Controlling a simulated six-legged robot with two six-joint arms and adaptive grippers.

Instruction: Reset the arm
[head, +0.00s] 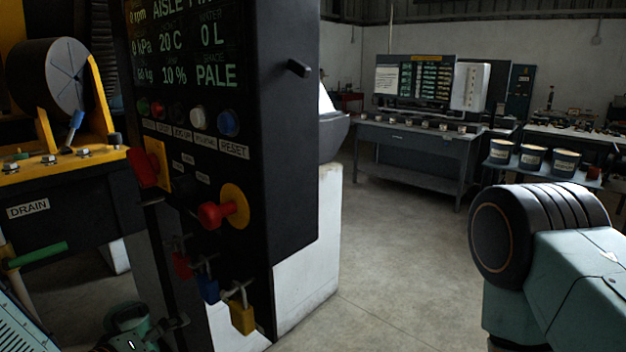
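The black control panel (287,150) stands close at left centre in the head view. Its blue button (228,123) is labelled RESET, at the right end of a button row with a white button (199,119) beside it. A red knob on a yellow plate (215,214) sits below. A teal and black part low at left (135,333) appears to be the end of my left arm, cut by the frame edge; its fingers are unclear. My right arm's teal link and black joint fill the lower right; its gripper is out of view. Nothing visibly touches the buttons.
Red, blue and yellow padlocks (242,316) hang on the panel's lower edge. A yellow-framed machine with a drum (58,75) and a green-handled DRAIN pipe (38,255) stands left. A grey desk (420,148) and pots (533,157) are behind. Floor (385,265) is clear between.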

